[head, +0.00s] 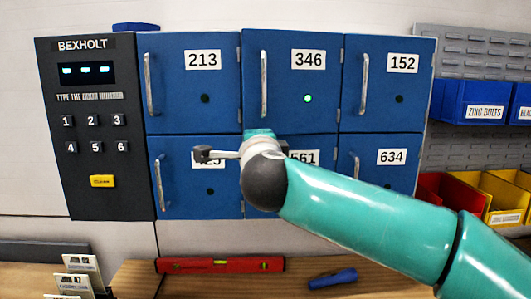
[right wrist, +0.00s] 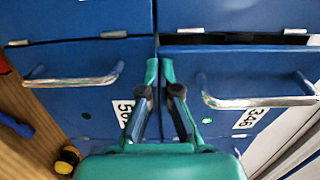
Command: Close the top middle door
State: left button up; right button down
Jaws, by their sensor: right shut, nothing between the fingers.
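The top middle door (head: 285,85) is blue, labelled 346, with a lit green light and a vertical silver handle (head: 264,84) on its left. It stands slightly proud of its neighbours and looks a little ajar. My right gripper (head: 258,133) is at the door's lower edge, over the line between 346 and 561. In the right wrist view its fingertips (right wrist: 160,72) are together and empty between the two doors. My left gripper is out of view.
Door 213 (head: 190,85), door 152 (head: 385,85) and the lower doors look closed. A keypad panel (head: 95,135) stands at the left. A red level (head: 220,265) and a blue tool (head: 332,278) lie on the wooden bench. Coloured bins (head: 470,100) hang at the right.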

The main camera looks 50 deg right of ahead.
jog(key=b+v, duration=0.2)
jog(key=v, duration=1)
jog(key=shift+s, duration=0.15)
